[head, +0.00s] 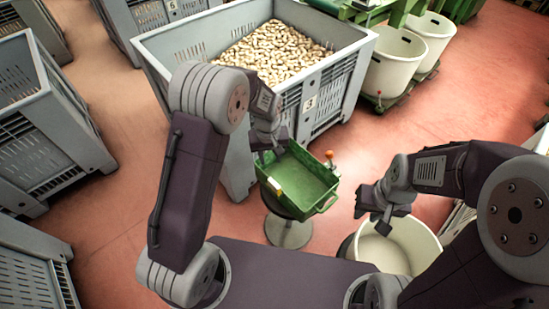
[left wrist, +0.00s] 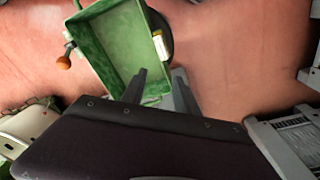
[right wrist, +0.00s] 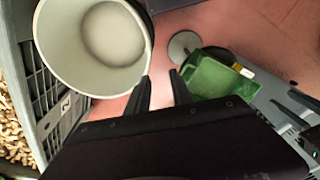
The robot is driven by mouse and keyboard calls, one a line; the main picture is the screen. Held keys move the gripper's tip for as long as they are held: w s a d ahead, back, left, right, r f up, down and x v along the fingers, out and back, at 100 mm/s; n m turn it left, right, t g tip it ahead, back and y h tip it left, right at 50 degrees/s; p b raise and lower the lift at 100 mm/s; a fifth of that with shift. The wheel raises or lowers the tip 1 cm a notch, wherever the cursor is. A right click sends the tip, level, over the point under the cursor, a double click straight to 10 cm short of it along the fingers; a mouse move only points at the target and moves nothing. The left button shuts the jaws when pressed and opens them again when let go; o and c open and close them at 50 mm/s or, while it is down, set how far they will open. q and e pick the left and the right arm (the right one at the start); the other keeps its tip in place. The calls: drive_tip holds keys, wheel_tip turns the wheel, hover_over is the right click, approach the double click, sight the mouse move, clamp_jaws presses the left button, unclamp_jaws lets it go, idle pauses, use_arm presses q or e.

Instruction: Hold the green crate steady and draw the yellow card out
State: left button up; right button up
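The green crate (head: 309,178) stands on a small round stool in the middle of the head view. It also shows in the left wrist view (left wrist: 115,50) and right wrist view (right wrist: 209,78). The yellow card (head: 275,187), partly whitish, sits at the crate's left wall; it also shows in the left wrist view (left wrist: 159,46) and right wrist view (right wrist: 242,70). My left gripper (head: 272,149) is open at the crate's far left corner; its fingers appear either side of the rim, contact unclear. My right gripper (head: 385,224) is open and empty, right of the crate.
A white tub (head: 405,245) lies below my right gripper. An orange-knobbed fitting (head: 329,156) is on the crate's far right side. Grey bins (head: 68,140) line the left. Red floor (head: 455,115) is open at right.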

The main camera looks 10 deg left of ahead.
drive_tip(key=shift+w+f, duration=0.15)
drive_tip(key=shift+f, duration=0.2)
drive_tip(key=shift+a, duration=0.1)
drive_tip(key=shift+c, duration=1.4)
drive_tip(key=w+r+n+t, duration=0.2)
drive_tip(key=w+n, duration=0.7)
drive_tip(key=n, duration=0.5)
drive_tip(key=n+g, duration=0.3)
drive_tip(key=n, duration=1.2)
hover_over(320, 203)
drive_tip(key=w, duration=0.1)
drive_tip(key=f, duration=2.2)
drive_tip(key=shift+d+f, duration=0.15)
drive_tip(key=shift+d, duration=0.1)
drive_tip(key=shift+s+f, duration=0.1)
use_arm(q)
drive_tip(key=shift+m+g, duration=0.3)
drive_tip(key=shift+g, duration=0.2)
drive_tip(key=f, duration=0.1)
drive_tip(key=d+f, duration=0.1)
drive_tip(key=f, duration=0.1)
drive_tip(key=s+f, duration=0.1)
drive_tip(key=shift+d+f, duration=0.2)
use_arm(e)
wheel_tip(320, 203, down, 9)
drive_tip(key=shift+a, duration=0.1)
